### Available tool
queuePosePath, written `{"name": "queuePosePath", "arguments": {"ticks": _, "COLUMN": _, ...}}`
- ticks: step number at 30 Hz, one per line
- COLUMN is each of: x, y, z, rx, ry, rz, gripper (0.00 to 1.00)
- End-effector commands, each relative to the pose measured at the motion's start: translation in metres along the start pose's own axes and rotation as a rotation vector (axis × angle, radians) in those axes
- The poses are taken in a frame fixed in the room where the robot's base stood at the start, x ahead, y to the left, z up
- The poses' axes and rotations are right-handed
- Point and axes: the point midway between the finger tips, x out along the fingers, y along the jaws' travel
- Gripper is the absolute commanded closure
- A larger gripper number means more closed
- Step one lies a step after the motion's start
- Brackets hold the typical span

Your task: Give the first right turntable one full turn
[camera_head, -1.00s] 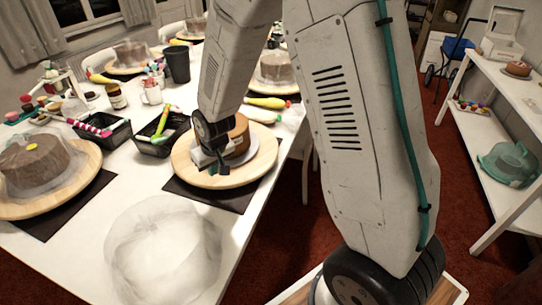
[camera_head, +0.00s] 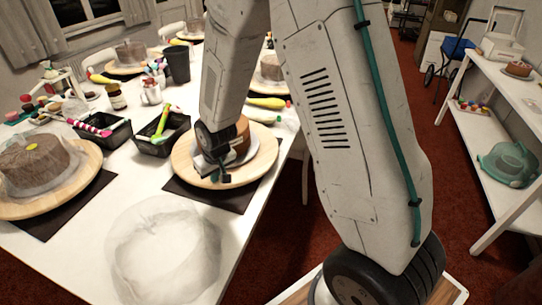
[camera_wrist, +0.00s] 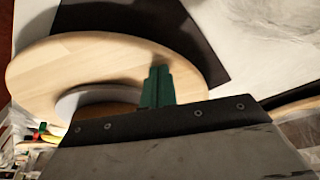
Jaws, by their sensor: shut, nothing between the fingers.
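The near right turntable is a round pale wooden disc (camera_head: 262,162) bearing a brown cake (camera_head: 241,134) on a grey plate. In the wrist view the disc (camera_wrist: 75,62) fills the left and middle, with part of the plate (camera_wrist: 75,102) showing. My gripper (camera_head: 223,179) is low over the disc's front part, between the cake and the near rim. In the wrist view its green fingertips (camera_wrist: 158,84) are shut together and empty against the wood, inside the rim. I cannot tell whether they touch it. My arm hides part of the cake.
A dark mat (camera_head: 212,195) lies under the turntable. A clear dome cover (camera_head: 163,250) stands on the table in front. Another turntable (camera_head: 85,185) with a covered cake is at left. Black trays (camera_head: 160,140) sit behind left. A white shelf (camera_head: 500,130) stands at right.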

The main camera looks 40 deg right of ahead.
Motion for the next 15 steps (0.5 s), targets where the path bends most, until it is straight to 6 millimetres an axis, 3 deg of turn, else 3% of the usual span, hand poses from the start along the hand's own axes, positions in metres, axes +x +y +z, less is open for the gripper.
{"name": "queuePosePath", "arguments": {"ticks": 15, "x": -0.010, "y": 0.058, "z": 0.032, "rx": 0.005, "ry": -0.002, "rz": 0.001, "gripper": 1.00}}
